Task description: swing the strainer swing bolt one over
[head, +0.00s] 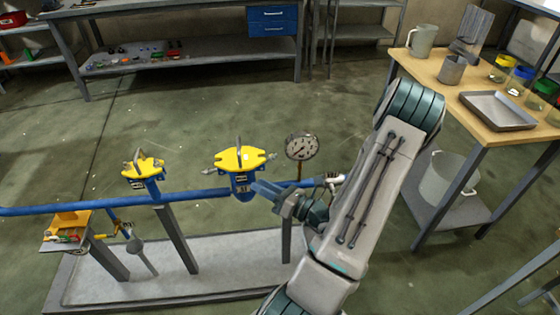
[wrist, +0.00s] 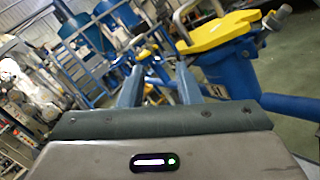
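The nearer strainer (head: 240,182) is a blue body on the blue pipe, with a yellow lid (head: 240,158) topped by a metal handle. One swing bolt (head: 270,157) sticks out at the lid's right side, and another (head: 211,170) at its left. In the wrist view the yellow lid (wrist: 222,32) is at the upper right, with a bolt end (wrist: 279,16) beyond its far edge. My gripper (head: 258,187) is just right of the strainer body, below lid height. In the wrist view my gripper (wrist: 157,76) has its fingers apart, with nothing between them.
A second yellow-lidded strainer (head: 145,168) stands left on the same blue pipe (head: 85,207). A pressure gauge (head: 301,147) rises close to my gripper. A small tray of tools (head: 65,234) is at the left. A wooden table (head: 430,68) with vessels stands right.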

